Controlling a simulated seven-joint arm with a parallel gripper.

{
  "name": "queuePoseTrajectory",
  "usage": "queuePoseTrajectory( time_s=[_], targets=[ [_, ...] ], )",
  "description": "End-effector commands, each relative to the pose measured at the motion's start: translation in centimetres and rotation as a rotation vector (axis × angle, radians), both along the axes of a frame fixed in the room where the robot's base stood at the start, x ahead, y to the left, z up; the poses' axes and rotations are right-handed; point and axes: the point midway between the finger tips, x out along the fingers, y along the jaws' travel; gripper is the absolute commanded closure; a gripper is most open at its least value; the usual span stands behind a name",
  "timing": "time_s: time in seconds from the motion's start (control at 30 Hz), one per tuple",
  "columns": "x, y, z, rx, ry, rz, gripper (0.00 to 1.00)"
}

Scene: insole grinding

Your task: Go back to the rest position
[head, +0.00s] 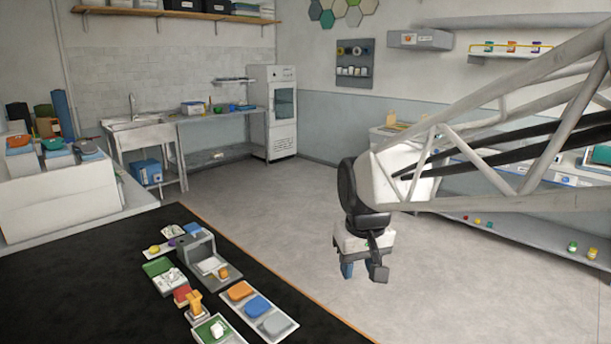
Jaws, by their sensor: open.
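My gripper (361,270) hangs at the end of the white truss arm, right of the picture's middle. It points down with its two fingers apart and nothing between them. It is over the grey floor (290,215), to the right of the dark worktop and apart from everything around it. No insole shows in the gripper.
The black worktop (120,290) at lower left carries a grey machine (205,255), a tray (258,310) with orange, blue and grey pads, and a yellow-orange part (195,303). The middle floor is clear.

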Motion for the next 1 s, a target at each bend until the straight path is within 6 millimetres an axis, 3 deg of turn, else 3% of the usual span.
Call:
queuePoseTrajectory(
  time_s=[0.2,0.6,0.8,1.0],
  targets=[
    [-5.4,-3.2,-0.1,0.007,-0.024,-0.078,0.57],
    [-14.8,-7.3,-2.1,0.017,-0.061,-0.212,0.57],
    [-17.7,-8.2,-3.0,0.02,-0.075,-0.254,0.57],
    [-18.5,-8.4,-3.4,0.021,-0.076,-0.266,0.57]
  ],
)
